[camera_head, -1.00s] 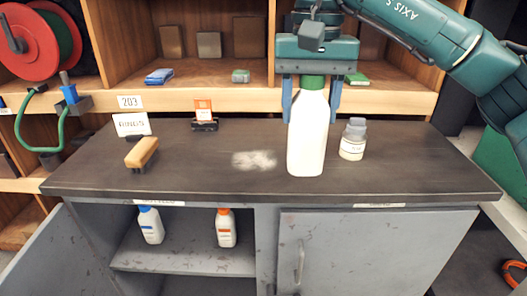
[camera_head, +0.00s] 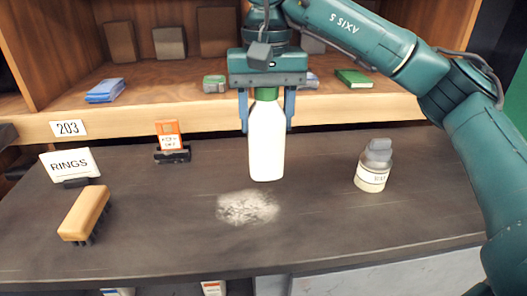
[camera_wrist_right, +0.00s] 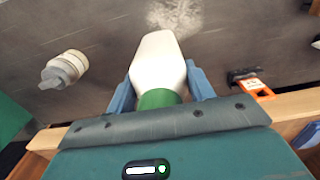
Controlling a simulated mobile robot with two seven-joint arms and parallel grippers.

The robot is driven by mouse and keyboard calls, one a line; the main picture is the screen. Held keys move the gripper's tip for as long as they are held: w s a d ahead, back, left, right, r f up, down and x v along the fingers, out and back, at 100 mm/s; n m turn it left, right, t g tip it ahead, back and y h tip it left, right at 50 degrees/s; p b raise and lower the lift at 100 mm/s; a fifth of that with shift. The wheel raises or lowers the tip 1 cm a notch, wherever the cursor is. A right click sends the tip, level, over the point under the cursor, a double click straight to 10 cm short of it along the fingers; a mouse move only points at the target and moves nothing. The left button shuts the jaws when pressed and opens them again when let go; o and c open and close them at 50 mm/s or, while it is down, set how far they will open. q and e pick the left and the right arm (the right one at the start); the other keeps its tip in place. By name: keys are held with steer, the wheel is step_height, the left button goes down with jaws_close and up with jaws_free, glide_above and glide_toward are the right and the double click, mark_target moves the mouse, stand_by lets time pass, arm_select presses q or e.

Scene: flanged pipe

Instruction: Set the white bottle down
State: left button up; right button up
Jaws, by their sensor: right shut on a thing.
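The white bottle (camera_head: 266,145) with a green cap is upright over the back middle of the dark bench top (camera_head: 330,235). My right gripper (camera_head: 267,122) is shut on it near its cap and shoulder, one blue finger on each side. In the right wrist view the bottle (camera_wrist_right: 160,62) points away between the two fingers (camera_wrist_right: 160,88). Whether its base touches the bench top I cannot tell. My left gripper is in neither view.
White powder (camera_head: 248,207) lies in front of the bottle. A small grey-capped jar (camera_head: 373,168) stands to the right. A brush (camera_head: 85,213), a RINGS sign (camera_head: 70,165) and an orange box in a black holder (camera_head: 170,142) are to the left. A shelf (camera_head: 220,115) runs behind.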

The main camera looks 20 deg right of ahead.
mark_target(266, 143)
steer(key=shift+f, duration=2.55)
steer(key=shift+f, duration=0.2)
steer(key=o, duration=1.2)
steer(key=shift+o, duration=0.2)
